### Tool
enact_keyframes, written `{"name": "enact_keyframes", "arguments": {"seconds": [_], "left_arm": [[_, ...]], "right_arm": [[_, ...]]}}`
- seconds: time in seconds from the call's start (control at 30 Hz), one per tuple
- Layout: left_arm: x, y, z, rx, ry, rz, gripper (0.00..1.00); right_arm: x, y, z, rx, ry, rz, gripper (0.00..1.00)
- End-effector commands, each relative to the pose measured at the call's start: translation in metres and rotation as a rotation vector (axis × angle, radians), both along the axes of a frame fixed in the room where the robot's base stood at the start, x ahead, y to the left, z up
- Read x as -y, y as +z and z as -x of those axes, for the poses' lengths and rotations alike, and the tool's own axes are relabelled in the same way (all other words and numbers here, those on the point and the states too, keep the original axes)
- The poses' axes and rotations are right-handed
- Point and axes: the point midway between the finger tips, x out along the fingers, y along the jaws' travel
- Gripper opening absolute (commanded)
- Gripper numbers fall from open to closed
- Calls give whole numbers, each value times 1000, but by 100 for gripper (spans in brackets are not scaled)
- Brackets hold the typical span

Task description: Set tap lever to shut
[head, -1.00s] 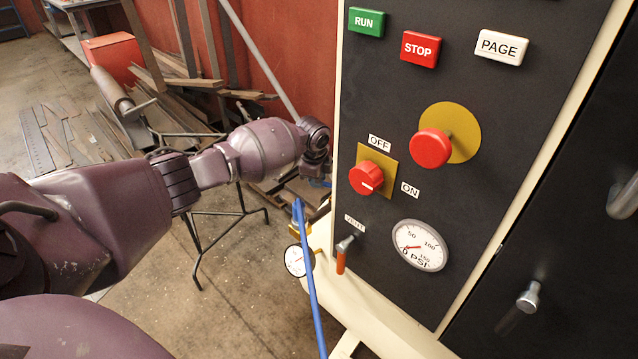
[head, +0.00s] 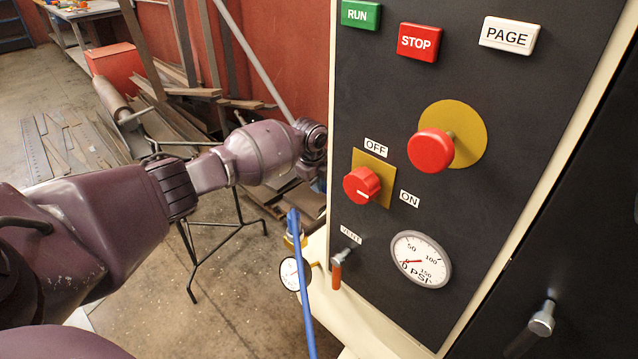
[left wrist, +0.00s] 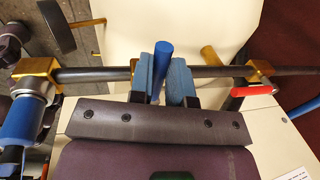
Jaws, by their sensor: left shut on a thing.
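In the left wrist view a blue lever (left wrist: 162,52) stands beside a brass fitting on a dark pipe (left wrist: 95,75). My left gripper (left wrist: 160,66) has one blue finger on each side of this lever and is shut on it. A red lever (left wrist: 254,90) sits at another brass fitting farther right on the pipe, apart from my fingers. In the head view my left arm reaches to the panel's left edge; its fingers and the blue lever cannot be made out there. My right gripper is in neither view.
A dark control panel (head: 390,100) with buttons and knobs stands at the right. A blue bar (head: 304,285) and a small round gauge (head: 291,274) are low beside its left edge. A black stand (head: 222,228) is behind my arm. Boards lie on the floor beyond.

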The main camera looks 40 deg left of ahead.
Motion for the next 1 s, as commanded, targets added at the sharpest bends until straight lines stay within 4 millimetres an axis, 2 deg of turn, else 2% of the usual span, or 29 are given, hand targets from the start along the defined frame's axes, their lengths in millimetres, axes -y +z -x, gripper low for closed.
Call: {"name": "enact_keyframes", "arguments": {"seconds": [0.2, 0.23, 0.4, 0.67, 0.77, 1.0], "left_arm": [[1, -2, 1, -2, -3, 1, 0], [1, -2, 1, -2, -3, 1, 20], [1, -1, 0, -2, -1, 1, 43], [0, 0, 0, 0, 0, 1, 43], [0, 7, 1, 2, 0, 0, 43], [-1, 49, 7, 10, 0, 1, 43]], "right_arm": [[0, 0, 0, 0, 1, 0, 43], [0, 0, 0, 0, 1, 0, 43], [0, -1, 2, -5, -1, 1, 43], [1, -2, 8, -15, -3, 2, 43], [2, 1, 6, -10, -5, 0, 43], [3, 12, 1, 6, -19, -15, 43]]}}
